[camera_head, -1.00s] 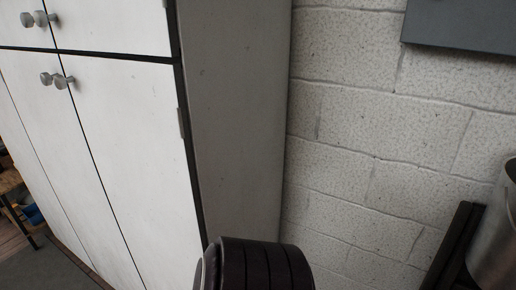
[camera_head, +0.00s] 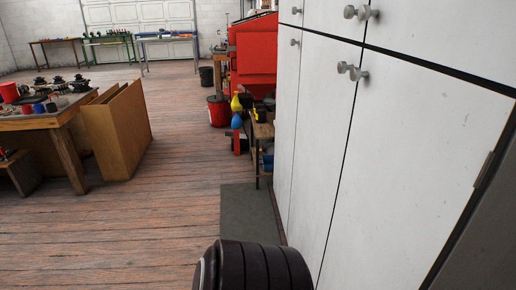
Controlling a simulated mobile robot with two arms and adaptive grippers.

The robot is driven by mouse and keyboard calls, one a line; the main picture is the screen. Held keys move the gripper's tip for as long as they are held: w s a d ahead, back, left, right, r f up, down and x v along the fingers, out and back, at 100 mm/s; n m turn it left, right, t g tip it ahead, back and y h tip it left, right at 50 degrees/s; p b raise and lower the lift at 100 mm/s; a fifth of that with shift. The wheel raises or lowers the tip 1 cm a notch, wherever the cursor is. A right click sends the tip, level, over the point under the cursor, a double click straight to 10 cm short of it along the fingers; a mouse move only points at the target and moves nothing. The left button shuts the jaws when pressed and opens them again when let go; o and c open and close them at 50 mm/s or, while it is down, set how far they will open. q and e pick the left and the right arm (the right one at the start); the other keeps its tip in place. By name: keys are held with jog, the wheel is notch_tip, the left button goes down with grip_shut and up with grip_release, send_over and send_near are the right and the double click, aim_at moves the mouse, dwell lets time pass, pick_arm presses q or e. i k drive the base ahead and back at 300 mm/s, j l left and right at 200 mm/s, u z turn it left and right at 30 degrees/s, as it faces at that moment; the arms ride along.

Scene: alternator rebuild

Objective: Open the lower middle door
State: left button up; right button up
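The white cabinet (camera_head: 425,150) stands at the right, seen at a slant. Its lower middle door (camera_head: 322,130) is the narrow panel between two dark vertical seams and looks closed. A round grey knob (camera_head: 343,67) sits near its upper right edge, close beside the knob (camera_head: 361,75) of the lower right door (camera_head: 410,170), which is also closed. Another small knob (camera_head: 293,42) shows further left on the lower row. Neither of my grippers is in view. A dark ribbed round part at the bottom centre looks like mine and hides a bit of floor.
A grey mat (camera_head: 250,210) lies before the cabinet. A low wooden stand (camera_head: 263,130), a red bucket (camera_head: 218,110) and a red cabinet (camera_head: 252,55) stand beyond. A wooden workbench (camera_head: 50,120) with a brown panel (camera_head: 118,130) is at left. The plank floor (camera_head: 165,190) between is clear.

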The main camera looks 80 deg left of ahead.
aim_at(327, 95)
jog(key=u, duration=2.3)
